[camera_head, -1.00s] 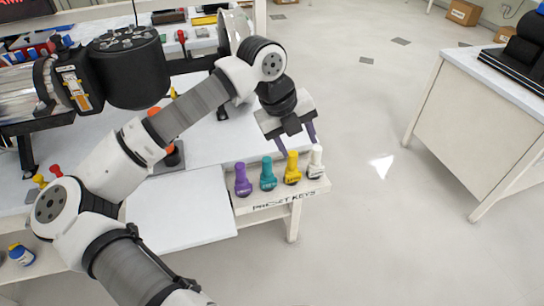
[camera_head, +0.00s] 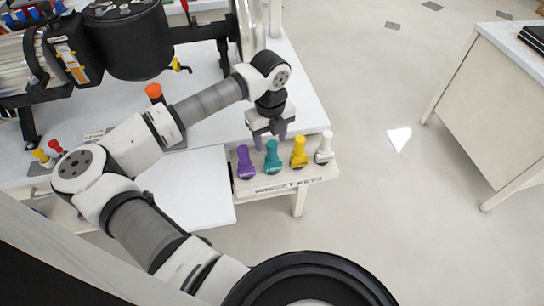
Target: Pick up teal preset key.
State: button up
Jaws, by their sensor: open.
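The teal preset key (camera_head: 273,160) stands upright in a rack (camera_head: 300,181) labelled "PRESET KEYS" at the table's front right corner. A purple key (camera_head: 245,165) is on its left, a yellow key (camera_head: 299,153) and a white key (camera_head: 324,148) are on its right. My gripper (camera_head: 270,142) points down just above and around the top of the teal key. Its fingers are open, one over the gap to the purple key and one over the gap to the yellow key. I cannot tell whether they touch the key.
Behind the gripper, the white tabletop (camera_head: 300,105) is mostly clear. An orange-topped knob (camera_head: 154,92) and small yellow and red knobs (camera_head: 47,155) are farther left. A large black and metal apparatus (camera_head: 125,45) stands at the back left. A separate desk (camera_head: 500,100) is at right, across open floor.

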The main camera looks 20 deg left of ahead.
aim_at(272, 143)
jog(key=shift+w+d+f+p, duration=0.15)
jog(key=shift+f+p, duration=0.9)
jog(key=shift+f, duration=1.65)
jog(key=shift+w, duration=0.1)
grip_shut()
jog(key=shift+r, duration=0.1)
